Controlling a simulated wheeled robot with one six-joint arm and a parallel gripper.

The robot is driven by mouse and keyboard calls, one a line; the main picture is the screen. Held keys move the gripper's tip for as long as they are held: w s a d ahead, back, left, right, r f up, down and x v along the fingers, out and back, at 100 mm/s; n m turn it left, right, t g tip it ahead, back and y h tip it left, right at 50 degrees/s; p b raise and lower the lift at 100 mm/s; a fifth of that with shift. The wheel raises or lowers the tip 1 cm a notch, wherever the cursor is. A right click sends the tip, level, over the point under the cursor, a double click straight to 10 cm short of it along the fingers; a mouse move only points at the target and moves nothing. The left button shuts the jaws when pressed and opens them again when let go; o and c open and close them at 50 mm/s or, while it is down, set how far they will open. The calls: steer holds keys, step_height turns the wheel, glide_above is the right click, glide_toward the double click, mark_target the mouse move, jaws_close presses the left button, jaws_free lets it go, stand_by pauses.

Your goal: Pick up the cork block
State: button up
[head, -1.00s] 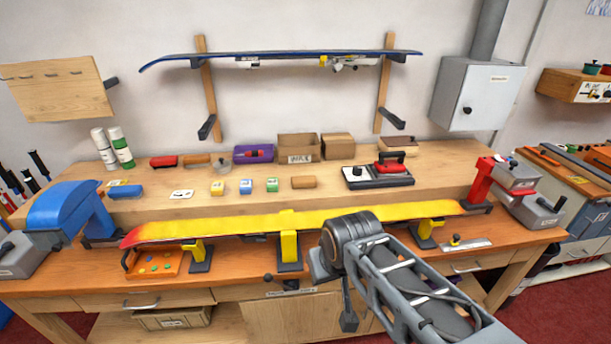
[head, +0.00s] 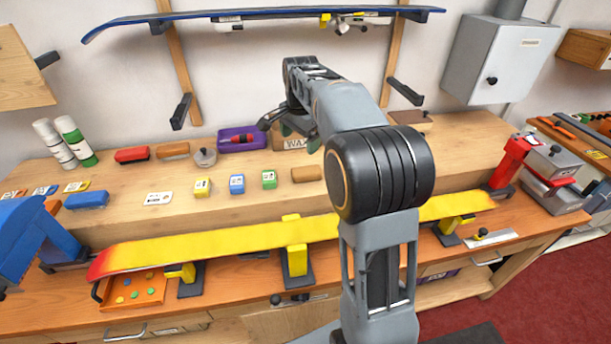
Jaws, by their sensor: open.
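A small tan-brown block (head: 307,174), which looks like the cork block, lies on the raised wooden shelf of the bench, right of the green-labelled wax block. Another brown piece (head: 173,150) lies farther back on the left, next to a red one; I cannot tell its material. My gripper (head: 289,131) hangs above the back of the shelf, in front of the wax box, with its dark fingers apart and empty. It is behind and above the tan-brown block, not touching it. My arm hides part of the shelf to the right.
Yellow, blue and green-labelled blocks (head: 236,185) stand left of the tan-brown block. A purple tray (head: 241,139) and a cardboard box (head: 296,143) are near my gripper. A yellow ski (head: 225,243) lies across stands in front. A ski on the wall rack (head: 180,85) hangs above.

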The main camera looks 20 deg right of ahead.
steer(key=w+d+f+m+g, duration=0.1)
steer(key=w+d+f+m, duration=0.45)
steer(key=w, duration=0.25)
steer(key=m, duration=0.2)
glide_above(307, 170)
steer(key=shift+n, duration=0.25)
step_height(307, 170, down, 9)
steer(key=shift+a+f+b, duration=0.1)
steer(key=shift+a+b, duration=0.05)
steer(key=shift+b, duration=0.25)
steer(key=shift+w+f+p, duration=0.1)
steer(key=shift+f+p, duration=0.45)
steer(key=shift+f, duration=2.4)
steer(key=c, duration=1)
steer(key=shift+r, duration=0.1)
